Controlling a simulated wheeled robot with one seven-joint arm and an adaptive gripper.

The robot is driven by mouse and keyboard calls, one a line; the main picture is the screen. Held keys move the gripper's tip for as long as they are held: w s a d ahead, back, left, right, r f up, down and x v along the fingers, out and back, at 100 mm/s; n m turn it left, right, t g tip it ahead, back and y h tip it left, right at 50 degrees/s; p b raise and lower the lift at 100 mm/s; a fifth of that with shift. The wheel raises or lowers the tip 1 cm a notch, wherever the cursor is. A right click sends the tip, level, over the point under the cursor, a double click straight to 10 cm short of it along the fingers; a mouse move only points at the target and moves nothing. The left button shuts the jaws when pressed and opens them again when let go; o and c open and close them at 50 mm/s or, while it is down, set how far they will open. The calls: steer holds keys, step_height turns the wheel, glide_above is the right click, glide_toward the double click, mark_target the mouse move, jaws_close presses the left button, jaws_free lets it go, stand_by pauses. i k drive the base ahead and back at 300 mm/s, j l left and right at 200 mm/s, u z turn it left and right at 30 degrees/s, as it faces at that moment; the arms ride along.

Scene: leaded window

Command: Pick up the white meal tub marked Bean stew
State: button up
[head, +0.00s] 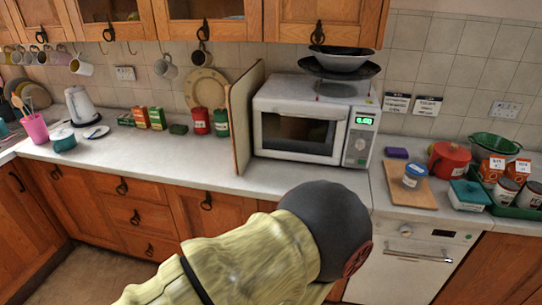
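I cannot pick out a tub that reads Bean stew; the labels are too small to read. A rectangular white tub with a teal lid (469,195) stands at the right of the counter. A small round white tub with a blue lid (413,176) sits on a wooden board (400,190) to its left. My arm, in a yellowish sleeve with a dark round joint, fills the lower middle in front of the counter. My gripper does not show.
A microwave (300,132) stands mid-counter beside an upright wooden panel (243,115). A red pot (449,160) and a green tray (512,211) with jars and cartons crowd the right. The counter (190,165) left of the panel has free room along its front.

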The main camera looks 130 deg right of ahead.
mark_target(414, 174)
steer(key=z, duration=5.7)
steer(key=i+u, duration=0.45)
steer(key=i+l+u, duration=0.15)
steer(key=i+u, duration=0.3)
steer(key=i, duration=0.2)
